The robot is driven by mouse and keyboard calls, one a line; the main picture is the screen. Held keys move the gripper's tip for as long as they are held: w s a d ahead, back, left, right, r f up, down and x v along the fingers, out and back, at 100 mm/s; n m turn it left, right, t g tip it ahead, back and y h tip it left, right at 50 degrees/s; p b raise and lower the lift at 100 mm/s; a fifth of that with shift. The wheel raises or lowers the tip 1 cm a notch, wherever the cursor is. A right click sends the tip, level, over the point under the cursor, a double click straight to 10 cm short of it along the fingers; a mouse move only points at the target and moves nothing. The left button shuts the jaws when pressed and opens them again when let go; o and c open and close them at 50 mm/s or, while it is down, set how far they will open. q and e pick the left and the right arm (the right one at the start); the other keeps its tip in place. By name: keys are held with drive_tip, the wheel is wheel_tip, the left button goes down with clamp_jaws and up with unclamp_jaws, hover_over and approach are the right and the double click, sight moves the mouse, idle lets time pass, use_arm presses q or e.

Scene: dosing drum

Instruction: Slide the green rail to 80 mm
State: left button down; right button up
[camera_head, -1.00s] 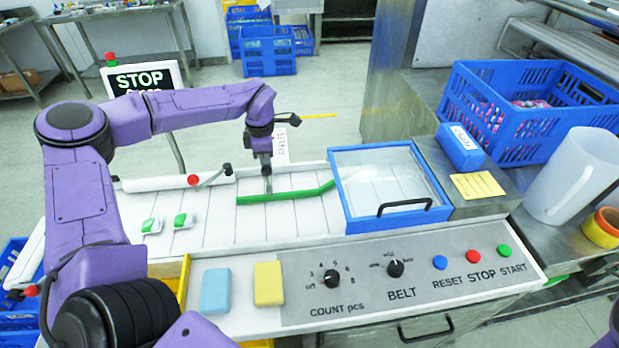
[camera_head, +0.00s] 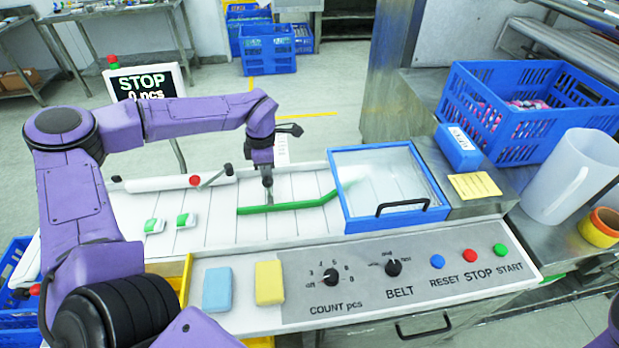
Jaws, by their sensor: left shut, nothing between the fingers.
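The green rail (camera_head: 285,207) lies across the white slatted belt (camera_head: 220,223). Its right part bends up toward the blue-framed clear cover (camera_head: 345,205). My left gripper (camera_head: 268,184) points down just above and behind the rail's left-middle part. It is shut with nothing held. A short grey post stands between the fingertips and the rail; I cannot tell whether they touch. No millimetre scale is readable. My right gripper is not in view.
Two green-and-white pieces (camera_head: 186,220) lie on the belt at the left. The control panel (camera_head: 440,268) runs along the front. A blue crate (camera_head: 520,110) and a clear jug (camera_head: 575,175) stand at the right.

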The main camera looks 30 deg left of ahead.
use_arm(q)
drive_tip(key=shift+s+d+p, duration=0.3)
drive_tip(key=shift+s+d, duration=0.3)
drive_tip(key=shift+s, duration=0.1)
wheel_tip(320, 180, up, 8)
drive_tip(key=w+a+p, duration=0.1)
drive_tip(key=p, duration=0.6)
drive_tip(key=shift+p, duration=0.4)
drive_tip(key=shift+w, duration=0.15)
